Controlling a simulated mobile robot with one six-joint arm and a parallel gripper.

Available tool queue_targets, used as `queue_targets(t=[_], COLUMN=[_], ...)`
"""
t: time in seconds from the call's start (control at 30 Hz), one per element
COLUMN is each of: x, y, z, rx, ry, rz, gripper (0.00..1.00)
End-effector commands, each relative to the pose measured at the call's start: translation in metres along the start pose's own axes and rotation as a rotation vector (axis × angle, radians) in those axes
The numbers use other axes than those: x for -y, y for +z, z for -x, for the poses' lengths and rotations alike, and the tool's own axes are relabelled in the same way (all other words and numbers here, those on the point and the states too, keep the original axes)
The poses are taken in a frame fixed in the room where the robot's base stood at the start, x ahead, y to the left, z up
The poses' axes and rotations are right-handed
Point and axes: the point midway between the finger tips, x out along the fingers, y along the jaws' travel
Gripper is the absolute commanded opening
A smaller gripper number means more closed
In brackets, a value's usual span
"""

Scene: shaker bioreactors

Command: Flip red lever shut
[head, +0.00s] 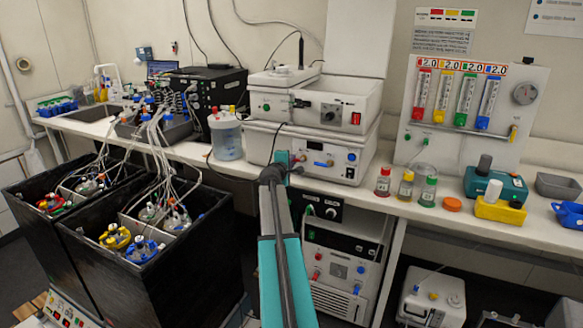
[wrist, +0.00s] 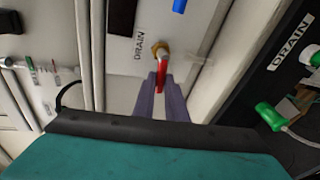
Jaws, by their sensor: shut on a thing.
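The red lever (wrist: 161,72) sits on a brass-coloured fitting on a pale panel, beside a "DRAIN" label, in the wrist view. It points down the picture, toward my gripper. My gripper's (wrist: 161,84) two purple fingers are closed around the lower part of the lever, one on each side. The finger tips cover part of the lever. In the head view, my teal arm reaches up to the front of the lower white bench unit (head: 335,176). I cannot make out the red lever or the fingertips there.
A blue lever (wrist: 179,5) is on the same panel. A black panel with a green fitting (wrist: 269,115) is at the right. In the head view, a clear jar (head: 226,140) stands left of the unit and several capped bottles (head: 405,187) stand right.

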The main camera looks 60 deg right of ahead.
Motion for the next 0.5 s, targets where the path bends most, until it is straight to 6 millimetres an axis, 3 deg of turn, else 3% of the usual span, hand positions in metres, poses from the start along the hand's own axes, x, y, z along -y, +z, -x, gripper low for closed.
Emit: queue_targets(t=[0.5], x=[-0.0041], y=[0.0], z=[0.0013], rx=[-0.026], ry=[0.021], rz=[-0.123], gripper=[0.0])
